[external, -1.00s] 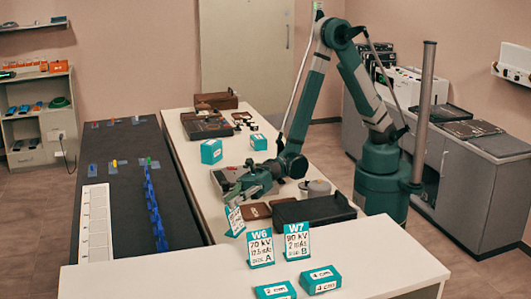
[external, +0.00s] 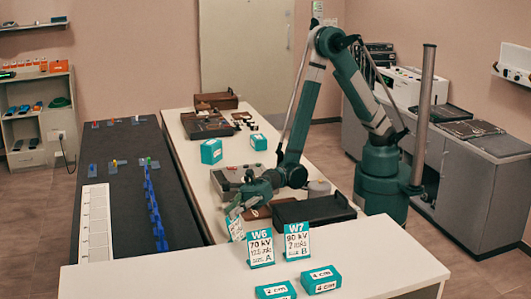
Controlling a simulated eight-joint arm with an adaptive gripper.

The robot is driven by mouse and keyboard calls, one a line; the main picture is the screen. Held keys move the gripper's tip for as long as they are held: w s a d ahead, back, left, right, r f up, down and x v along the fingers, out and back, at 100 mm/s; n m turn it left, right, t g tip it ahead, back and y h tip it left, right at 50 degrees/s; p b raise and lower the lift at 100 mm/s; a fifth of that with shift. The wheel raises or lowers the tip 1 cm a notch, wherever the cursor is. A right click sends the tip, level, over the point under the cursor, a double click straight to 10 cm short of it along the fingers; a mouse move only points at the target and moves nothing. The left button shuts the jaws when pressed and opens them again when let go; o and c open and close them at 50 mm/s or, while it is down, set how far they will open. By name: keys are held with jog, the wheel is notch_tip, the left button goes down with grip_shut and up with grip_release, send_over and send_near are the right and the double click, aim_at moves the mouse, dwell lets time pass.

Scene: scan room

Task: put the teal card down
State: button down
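A small teal-and-white card (external: 236,229) is near the left edge of the white table, left of the W6 card. It is seen at a steep angle, so its print cannot be read. My gripper (external: 234,210) points down at the top edge of this card, very close to it. Whether the fingers are closed on the card or apart from it is too small to tell. Two similar teal cards, W6 (external: 260,248) and W7 (external: 297,241), stand upright to its right.
Teal boxes (external: 321,279) lie in front of the cards. A black case (external: 313,210), a grey-and-red device (external: 228,178) and a brown tray (external: 257,213) are close to my gripper. The white table (external: 385,262) is clear at the front right.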

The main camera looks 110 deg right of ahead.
jog(key=shift+f, duration=0.15)
jog(key=c, duration=2.7)
grip_release()
jog(key=shift+r, duration=0.2)
jog(key=shift+s+d, duration=0.15)
jog(key=v, duration=0.2)
jog(key=shift+s+d, duration=0.25)
notch_tip(320, 180, up, 5)
jog(key=shift+f+p, duration=0.1)
jog(key=shift+p, duration=0.85)
jog(key=shift+r, duration=1.1)
